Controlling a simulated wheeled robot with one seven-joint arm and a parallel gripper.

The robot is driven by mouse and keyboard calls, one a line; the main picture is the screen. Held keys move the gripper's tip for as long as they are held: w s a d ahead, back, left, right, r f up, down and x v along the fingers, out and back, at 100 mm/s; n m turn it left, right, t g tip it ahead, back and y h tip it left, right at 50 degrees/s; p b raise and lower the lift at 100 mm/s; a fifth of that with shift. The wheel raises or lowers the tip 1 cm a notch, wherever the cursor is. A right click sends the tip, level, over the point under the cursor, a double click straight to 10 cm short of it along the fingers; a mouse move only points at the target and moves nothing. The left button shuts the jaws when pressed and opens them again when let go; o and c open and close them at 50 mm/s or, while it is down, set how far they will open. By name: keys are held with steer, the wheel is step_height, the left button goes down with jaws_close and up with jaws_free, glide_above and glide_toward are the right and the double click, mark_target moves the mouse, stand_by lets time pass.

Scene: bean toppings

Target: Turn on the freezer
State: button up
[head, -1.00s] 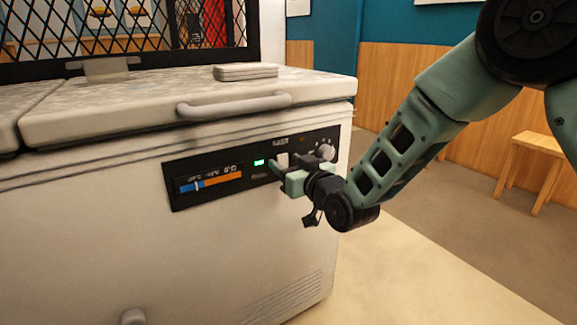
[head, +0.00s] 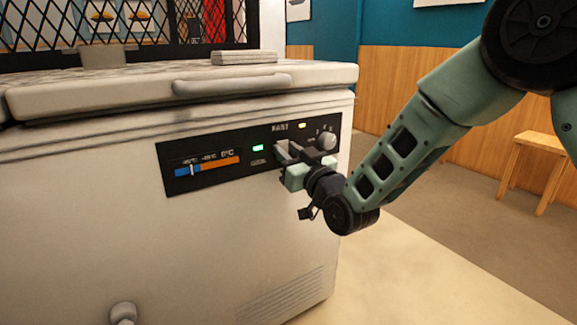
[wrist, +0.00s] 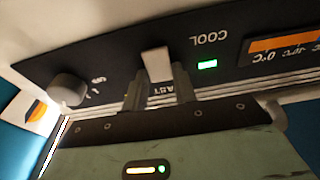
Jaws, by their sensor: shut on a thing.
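The white chest freezer (head: 230,245) stands ahead with its lid down. Its black control panel (head: 215,182) has a blue-orange temperature scale, a lit green lamp (head: 258,148), a lit orange-yellow lamp (head: 303,126) and a round grey knob (head: 327,141). My gripper (head: 285,154) is at the panel between the green lamp and the knob. In the wrist view, where the lettering is upside down, my gripper (wrist: 158,88) is shut on a pale rectangular switch (wrist: 156,63). The fingers hide the base of the switch.
A lid handle (head: 232,84) juts out above the panel, and a flat pale stack (head: 245,57) lies on the lid. A black lattice (head: 130,55) stands behind. A wooden stool (head: 540,160) is at the right. The floor in front is clear.

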steer(key=shift+o, duration=0.2)
steer(key=shift+t+y+b, duration=0.3)
steer(key=shift+b, duration=0.05)
steer(key=shift+c, duration=0.2)
steer(key=o, duration=1)
steer(key=shift+f, duration=0.1)
steer(key=p+v, duration=0.3)
steer(key=v, duration=1.4)
steer(key=shift+s, duration=0.2)
steer(key=shift+d, duration=0.1)
